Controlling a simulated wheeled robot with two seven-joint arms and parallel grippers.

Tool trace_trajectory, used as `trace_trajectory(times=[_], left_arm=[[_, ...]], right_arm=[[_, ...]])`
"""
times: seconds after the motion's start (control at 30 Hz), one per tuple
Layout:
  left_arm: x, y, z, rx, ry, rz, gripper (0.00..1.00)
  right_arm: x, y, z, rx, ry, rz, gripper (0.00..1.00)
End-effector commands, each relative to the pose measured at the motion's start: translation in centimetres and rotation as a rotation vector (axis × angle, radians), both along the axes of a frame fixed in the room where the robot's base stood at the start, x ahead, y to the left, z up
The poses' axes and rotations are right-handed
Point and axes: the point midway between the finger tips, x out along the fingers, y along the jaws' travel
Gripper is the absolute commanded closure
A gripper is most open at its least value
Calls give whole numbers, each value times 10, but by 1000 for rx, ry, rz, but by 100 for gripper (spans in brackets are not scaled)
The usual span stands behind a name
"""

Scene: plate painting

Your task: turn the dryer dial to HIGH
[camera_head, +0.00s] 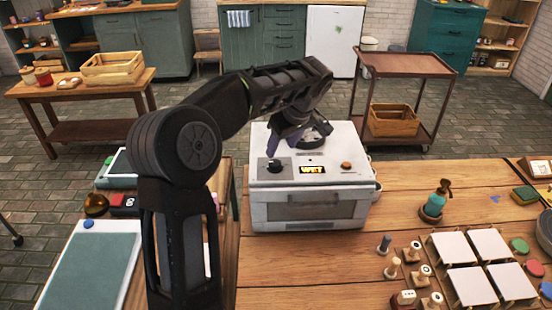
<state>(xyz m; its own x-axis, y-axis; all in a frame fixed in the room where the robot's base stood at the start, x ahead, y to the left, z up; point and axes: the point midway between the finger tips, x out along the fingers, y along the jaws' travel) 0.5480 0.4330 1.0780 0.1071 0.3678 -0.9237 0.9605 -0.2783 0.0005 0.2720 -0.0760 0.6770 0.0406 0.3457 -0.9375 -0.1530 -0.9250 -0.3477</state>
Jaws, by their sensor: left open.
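The dryer (307,212) is a white box on the wooden table, with a front window panel. On its top are a black dial (274,166) at the left, a lit display (312,170) reading "WET" and an orange-brown button (346,165). My left gripper (285,147) is open and points down over the dryer's top, just behind the dial. One purple finger is close to the dial; I cannot tell whether it touches. The gripper partly hides a dark round part (317,133) on the top. The dial's marks are too small to read. My right gripper is not in view.
The table (410,180) holds a teal pump bottle (434,201), several stamps (412,252) and white square tiles (466,287) right of the dryer. A green-topped board (88,270) lies at the left. A brown cart (406,64) stands behind. Table just right of the dryer is clear.

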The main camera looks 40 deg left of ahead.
Motion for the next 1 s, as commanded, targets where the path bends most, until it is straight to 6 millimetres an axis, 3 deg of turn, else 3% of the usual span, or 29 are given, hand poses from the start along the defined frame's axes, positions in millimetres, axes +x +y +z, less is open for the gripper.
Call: trace_trajectory(times=[0.17,0.6,0.93,1.0], left_arm=[[1,5,-12,0,3,1,46],[7,27,-67,0,2,1,46],[8,28,-72,0,1,0,46],[8,28,-71,0,1,0,52]], right_arm=[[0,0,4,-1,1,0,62],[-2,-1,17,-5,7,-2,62],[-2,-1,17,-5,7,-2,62],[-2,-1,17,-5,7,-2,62]])
